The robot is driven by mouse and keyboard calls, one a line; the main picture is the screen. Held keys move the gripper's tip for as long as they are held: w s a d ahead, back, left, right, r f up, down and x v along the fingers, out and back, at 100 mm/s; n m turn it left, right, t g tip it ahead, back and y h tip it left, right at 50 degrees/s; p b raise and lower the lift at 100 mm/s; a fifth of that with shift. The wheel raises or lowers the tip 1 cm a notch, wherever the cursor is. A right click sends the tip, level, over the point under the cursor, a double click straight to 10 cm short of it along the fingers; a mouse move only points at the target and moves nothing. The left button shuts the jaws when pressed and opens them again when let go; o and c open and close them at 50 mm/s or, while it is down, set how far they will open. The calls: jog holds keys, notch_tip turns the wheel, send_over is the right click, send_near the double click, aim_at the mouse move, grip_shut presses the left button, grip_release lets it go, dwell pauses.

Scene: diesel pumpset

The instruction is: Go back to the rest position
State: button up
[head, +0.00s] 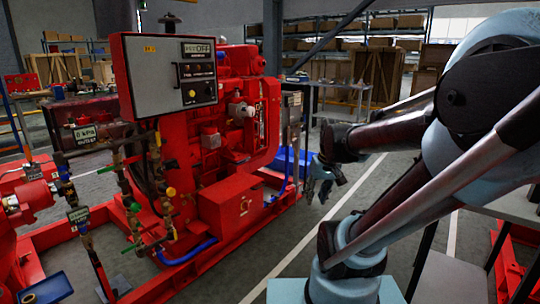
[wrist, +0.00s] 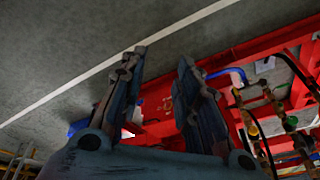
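My gripper (head: 318,182) hangs at the end of my arm, to the right of the red diesel pumpset (head: 242,205) in the head view. In the wrist view, its two fingers (wrist: 160,82) stand apart with nothing between them. The gripper is open and empty. Bare floor and part of the red base frame (wrist: 255,50) show beyond the fingers. The gripper does not appear to touch the pumpset.
A grey control panel (head: 168,80) is mounted on the pumpset. Pipes with coloured valve handles (head: 135,207) stand at its front left. A grey table (head: 510,205) is at the right. Shelves with boxes (head: 350,45) line the back. Open floor with a white line lies right of the pumpset.

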jog(key=s+d+f, duration=0.1)
jog(key=s+f, duration=0.1)
jog(key=s, duration=0.2)
jog(key=s+d+f+m+h, duration=0.1)
jog(key=s+d+f, duration=0.1)
jog(key=s, duration=0.3)
jog(key=shift+d+f+m+g, duration=0.2)
jog(key=shift+f+m+g, duration=0.05)
jog(key=shift+m+g, duration=0.05)
